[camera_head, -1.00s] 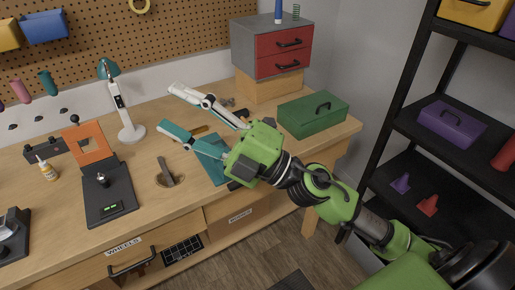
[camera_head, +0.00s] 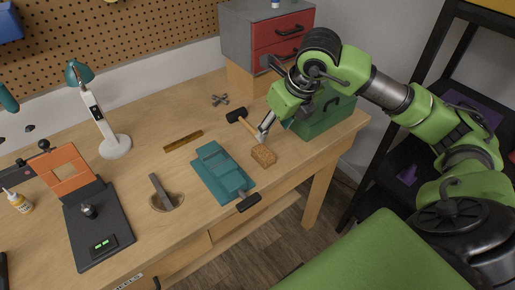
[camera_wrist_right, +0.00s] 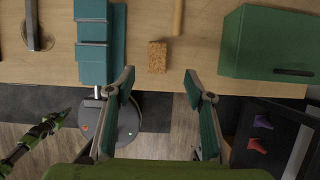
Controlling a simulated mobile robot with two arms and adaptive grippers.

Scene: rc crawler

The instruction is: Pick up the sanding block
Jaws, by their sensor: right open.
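The sanding block appears to be the small brown cork-like block (camera_head: 264,156) lying on the workbench near its front edge. It also shows in the right wrist view (camera_wrist_right: 157,57), just beyond the fingertips and roughly centred between them. My right gripper (camera_head: 264,132) points down beside the block in the head view, partly hidden behind its own wrist. In the right wrist view its two teal-padded fingers (camera_wrist_right: 159,76) are spread wide with nothing between them. My left gripper is outside the head view; a small green and black arm at the wrist view's lower left is too small to read.
A teal vise-like tool (camera_head: 222,172) lies left of the block. A hammer (camera_head: 243,121) lies just behind it. A green toolbox (camera_head: 322,117) stands close on the right. A brass ruler (camera_head: 183,141) and a lamp (camera_head: 113,145) are further left.

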